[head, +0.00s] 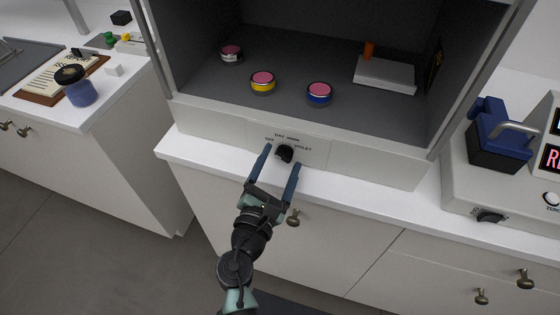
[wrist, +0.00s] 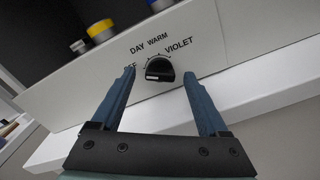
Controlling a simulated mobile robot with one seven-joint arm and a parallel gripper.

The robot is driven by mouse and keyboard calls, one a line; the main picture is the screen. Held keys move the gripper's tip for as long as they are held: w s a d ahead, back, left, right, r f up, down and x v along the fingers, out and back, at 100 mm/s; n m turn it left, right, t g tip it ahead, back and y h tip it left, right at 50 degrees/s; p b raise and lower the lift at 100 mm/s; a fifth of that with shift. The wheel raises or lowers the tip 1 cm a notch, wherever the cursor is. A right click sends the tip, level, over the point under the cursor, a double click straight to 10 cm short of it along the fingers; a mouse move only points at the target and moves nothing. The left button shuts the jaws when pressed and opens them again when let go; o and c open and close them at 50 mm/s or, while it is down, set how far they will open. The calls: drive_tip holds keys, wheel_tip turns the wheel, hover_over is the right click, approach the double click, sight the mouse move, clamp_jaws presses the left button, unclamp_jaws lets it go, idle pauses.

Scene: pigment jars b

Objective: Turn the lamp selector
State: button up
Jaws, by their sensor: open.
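The lamp selector (head: 285,153) is a black knob on the white front panel below the cabinet opening. Labels around it read OFF, DAY, WARM and VIOLET. In the wrist view the knob (wrist: 159,69) shows between and beyond my fingers, with a pale mark low on its face. My gripper (head: 281,160) is open, its two blue fingers on either side of the knob in the head view. It also shows open in the wrist view (wrist: 160,83), where I cannot tell whether a finger touches the knob. The OFF label is partly hidden by the left finger.
Inside the cabinet stand a yellow jar (head: 262,82), a blue jar (head: 319,93), a white-banded jar (head: 231,53) and a pale block (head: 385,74). A white ledge (head: 350,186) runs below the panel. A drawer knob (head: 293,217) sits beneath. A blue device (head: 497,137) stands right.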

drive_tip(key=shift+w, duration=0.1)
clamp_jaws()
idle(0.4)
drive_tip(key=shift+m+b, duration=0.3)
drive_tip(key=m+b, duration=0.2)
drive_tip(key=m, duration=0.1)
drive_tip(key=shift+d+f, duration=0.1)
drive_tip(key=shift+f, duration=0.05)
drive_tip(key=shift+m+b, duration=1.35)
drive_tip(key=shift+m, duration=0.65)
